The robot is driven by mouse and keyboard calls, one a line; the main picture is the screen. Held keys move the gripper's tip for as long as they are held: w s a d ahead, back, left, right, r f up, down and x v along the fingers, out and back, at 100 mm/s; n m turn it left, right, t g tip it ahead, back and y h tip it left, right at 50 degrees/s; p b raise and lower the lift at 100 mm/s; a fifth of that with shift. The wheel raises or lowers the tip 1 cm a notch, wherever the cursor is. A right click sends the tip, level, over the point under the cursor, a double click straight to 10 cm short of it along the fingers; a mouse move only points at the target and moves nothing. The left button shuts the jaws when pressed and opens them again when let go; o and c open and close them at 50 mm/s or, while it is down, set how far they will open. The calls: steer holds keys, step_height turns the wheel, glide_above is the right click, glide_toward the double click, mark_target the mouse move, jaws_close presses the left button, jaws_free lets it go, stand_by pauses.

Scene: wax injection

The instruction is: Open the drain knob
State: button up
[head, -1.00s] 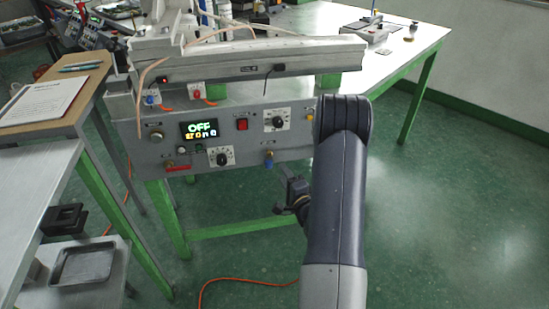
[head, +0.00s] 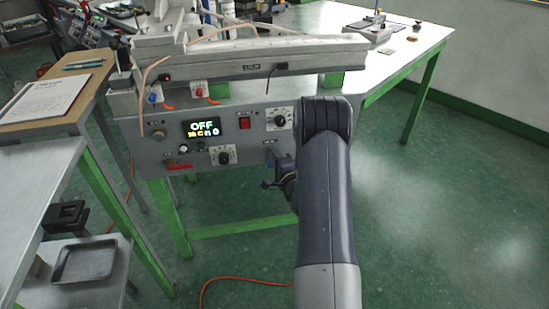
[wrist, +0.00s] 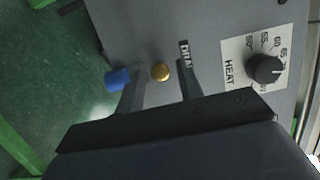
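The drain knob shows in the wrist view as a round brass knob (wrist: 161,72) beside a DRAIN label (wrist: 185,54), with a blue cylindrical part (wrist: 117,79) to its left. The label is partly hidden by a finger. My gripper (wrist: 161,68) is open, with one finger on each side of the brass knob in this view. The left finger overlaps the blue part's edge; I cannot tell whether they touch.
The grey machine panel (head: 155,153) carries a display reading OFF (head: 201,128), a red switch (head: 244,123) and a HEAT dial (wrist: 264,69). A green-legged bench (head: 425,55) stands behind. An orange cable (head: 240,279) lies on the open floor.

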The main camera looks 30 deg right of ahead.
jaws_close()
steer(key=shift+f+n+b, duration=0.1)
steer(key=shift+n+b, duration=0.3)
steer(key=n+g+h+b, duration=0.1)
steer(key=n+b, duration=0.3)
steer(key=n, duration=0.1)
steer(key=n+g+h+b, duration=0.1)
steer(key=n+b, duration=0.3)
steer(key=b, duration=0.1)
steer(key=n+g+h+b, duration=0.1)
steer(key=n+b, duration=0.4)
steer(key=shift+a+r+n, duration=0.25)
steer(key=shift+n, duration=0.05)
steer(key=shift+r+b, duration=0.1)
steer(key=shift+b, duration=0.3)
steer(key=shift+o, duration=0.9)
jaws_free()
